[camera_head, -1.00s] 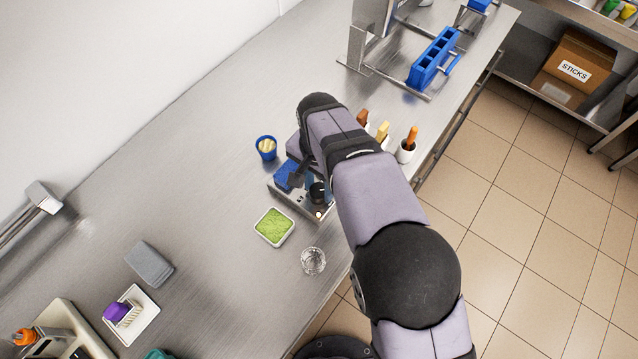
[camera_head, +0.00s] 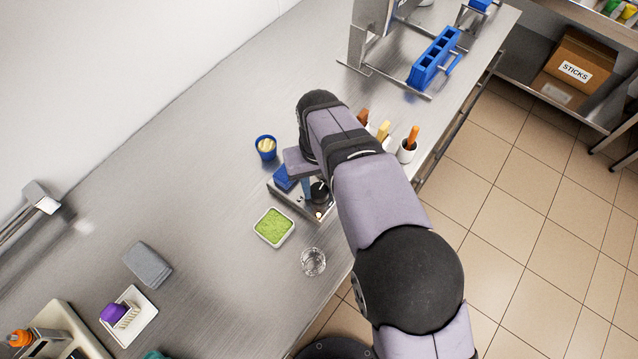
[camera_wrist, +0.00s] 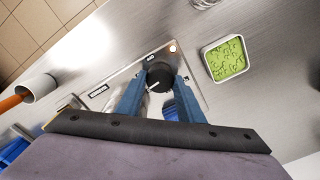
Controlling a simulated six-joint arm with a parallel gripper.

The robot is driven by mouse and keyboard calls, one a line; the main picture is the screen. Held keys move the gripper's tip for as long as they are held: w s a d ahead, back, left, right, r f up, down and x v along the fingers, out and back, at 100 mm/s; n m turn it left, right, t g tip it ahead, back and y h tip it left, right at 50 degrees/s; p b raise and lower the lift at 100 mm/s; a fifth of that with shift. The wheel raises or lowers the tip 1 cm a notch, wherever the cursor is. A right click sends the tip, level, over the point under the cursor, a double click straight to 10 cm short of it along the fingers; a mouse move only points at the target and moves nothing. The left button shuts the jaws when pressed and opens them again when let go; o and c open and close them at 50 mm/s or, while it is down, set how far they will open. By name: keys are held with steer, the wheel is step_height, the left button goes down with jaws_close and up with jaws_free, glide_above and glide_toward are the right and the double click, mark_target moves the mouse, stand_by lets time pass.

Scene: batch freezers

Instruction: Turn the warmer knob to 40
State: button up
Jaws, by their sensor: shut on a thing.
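The warmer (camera_head: 296,203) is a low metal box on the steel counter, partly hidden under my arm in the head view. Its black knob (camera_wrist: 160,76) shows in the wrist view with a light pointer mark towards its lower left side. My gripper (camera_wrist: 156,85) has its blue fingers on both sides of the knob, shut on it. The knob also shows in the head view (camera_head: 319,191), beside my wrist. A small round light (camera_wrist: 173,48) sits near the panel's edge. The dial numbers are too small to read.
A tray of green bits (camera_head: 274,228) and a clear glass (camera_head: 313,262) stand near the warmer. A blue cup (camera_head: 266,147) stands behind it. White cups with sticks (camera_head: 407,151) stand right of my arm.

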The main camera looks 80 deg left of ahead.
mark_target(319, 190)
steer(key=shift+r+n, duration=0.1)
steer(key=shift+n, duration=2.2)
steer(key=o, duration=1.1)
steer(key=shift+c, duration=0.2)
steer(key=shift+r+b, duration=1.3)
steer(key=shift+r, duration=2.35)
